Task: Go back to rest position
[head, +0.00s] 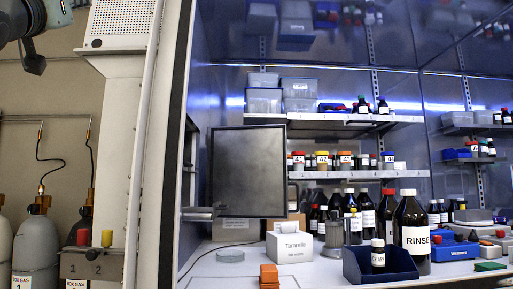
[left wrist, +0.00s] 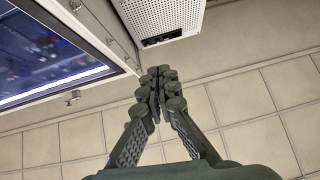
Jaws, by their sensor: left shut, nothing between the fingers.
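My left gripper (left wrist: 158,78) shows in the left wrist view with its two dark fingers together at the tips and nothing between them. It hangs in free air in front of a beige tiled wall and a white perforated box. In the head view, part of my left arm shows at the top left corner; I cannot tell the fingers clearly there. My right gripper is in neither view.
A white perforated box (head: 119,24) stands close to my left arm. Gas cylinders (head: 37,248) stand below it. To the right, a cabinet holds a dark monitor (head: 248,172), a RINSE bottle (head: 411,228), a blue bin (head: 361,264) and shelves of jars.

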